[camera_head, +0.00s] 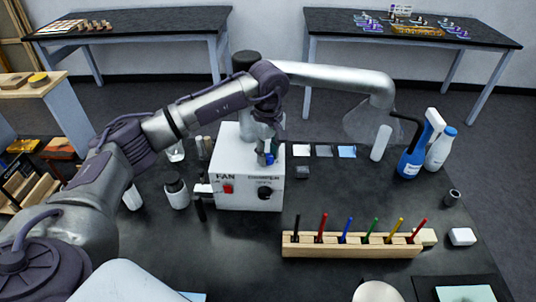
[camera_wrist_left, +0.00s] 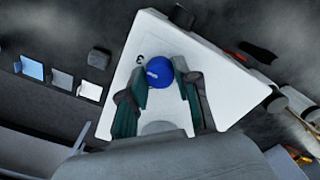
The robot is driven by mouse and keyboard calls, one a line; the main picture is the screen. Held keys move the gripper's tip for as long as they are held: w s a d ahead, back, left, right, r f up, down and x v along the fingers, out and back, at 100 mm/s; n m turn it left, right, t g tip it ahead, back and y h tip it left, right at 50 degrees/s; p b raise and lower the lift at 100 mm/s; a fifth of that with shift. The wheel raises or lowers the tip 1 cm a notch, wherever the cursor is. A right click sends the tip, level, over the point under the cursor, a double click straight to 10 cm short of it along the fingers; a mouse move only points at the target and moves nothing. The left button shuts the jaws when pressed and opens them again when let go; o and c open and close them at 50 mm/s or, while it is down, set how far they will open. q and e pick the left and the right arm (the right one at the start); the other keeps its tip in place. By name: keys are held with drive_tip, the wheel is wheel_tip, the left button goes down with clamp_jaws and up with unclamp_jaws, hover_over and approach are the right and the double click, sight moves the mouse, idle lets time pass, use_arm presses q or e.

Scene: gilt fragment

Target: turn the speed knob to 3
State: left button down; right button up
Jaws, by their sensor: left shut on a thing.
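The white fan box (camera_head: 233,160) stands on the black bench, with a red switch (camera_head: 228,188) and a black knob (camera_head: 265,193) on its front. A round blue knob with a white pointer mark sits on its top face and shows in the left wrist view (camera_wrist_left: 157,71). My left gripper (camera_head: 267,154) reaches down over the box top and is shut on the blue knob. Its green-padded fingers lie on either side of the knob. A small dark mark (camera_wrist_left: 140,58) shows beside the knob; I cannot read it. My right gripper is out of view.
A metal extraction arm (camera_head: 335,77) with a clear hood (camera_head: 365,121) rises behind the box. A wooden rack (camera_head: 350,246) of coloured pens stands in front right. Bottles (camera_head: 411,160) stand at right, a white jar (camera_head: 177,193) at left.

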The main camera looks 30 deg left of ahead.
sight(268, 156)
use_arm(q)
drive_tip(key=c, duration=0.8)
unclamp_jaws()
wheel_tip(268, 156, up, 12)
drive_tip(key=shift+r, duration=0.1)
